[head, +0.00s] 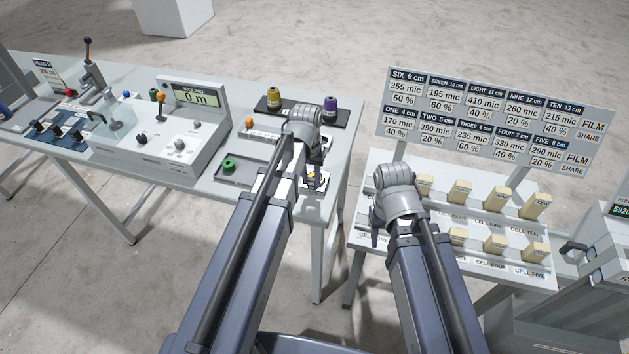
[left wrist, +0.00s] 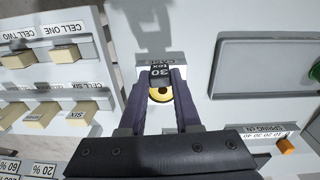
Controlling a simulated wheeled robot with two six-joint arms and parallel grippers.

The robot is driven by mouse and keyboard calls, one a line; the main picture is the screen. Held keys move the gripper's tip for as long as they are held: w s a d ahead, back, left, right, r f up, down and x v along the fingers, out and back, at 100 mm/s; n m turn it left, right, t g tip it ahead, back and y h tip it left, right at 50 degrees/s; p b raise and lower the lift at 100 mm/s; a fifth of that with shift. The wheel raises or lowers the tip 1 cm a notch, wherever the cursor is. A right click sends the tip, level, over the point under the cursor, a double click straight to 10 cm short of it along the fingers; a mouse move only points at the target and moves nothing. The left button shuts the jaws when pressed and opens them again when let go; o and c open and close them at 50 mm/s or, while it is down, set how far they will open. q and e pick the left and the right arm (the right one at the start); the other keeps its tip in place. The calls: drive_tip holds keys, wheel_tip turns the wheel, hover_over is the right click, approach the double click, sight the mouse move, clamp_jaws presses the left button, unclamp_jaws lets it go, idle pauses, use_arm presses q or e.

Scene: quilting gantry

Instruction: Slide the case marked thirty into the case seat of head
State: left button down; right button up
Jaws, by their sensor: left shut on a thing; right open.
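The case marked 30 (left wrist: 160,78) has a black top label and a yellow round face with a dark centre. My left gripper (left wrist: 159,88) is shut on it, over a pale table with a partly covered label beside the case. In the head view my left gripper (head: 314,172) points down at the right end of the bench, with a bit of yellow (head: 312,181) showing by it. My right gripper (head: 377,228) is open over the front left of the cell rack; its fingers are partly hidden. A sign reading HEAD (head: 43,66) stands at the far left; the case seat cannot be made out.
The bench holds a grey winding unit (head: 160,139) reading 0 m, a tray (head: 237,177) with a green spool, and a dark spool stand (head: 285,104). The cell rack (head: 450,262) with several cream blocks stands right, under a FILM SHARE board (head: 490,117). A gap separates bench and rack.

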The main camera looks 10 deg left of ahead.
use_arm(q)
drive_tip(key=shift+r, duration=0.2)
drive_tip(key=shift+r+p, duration=1.65)
drive_tip(key=shift+p, duration=0.2)
drive_tip(key=shift+s+a, duration=0.1)
drive_tip(key=shift+a, duration=0.05)
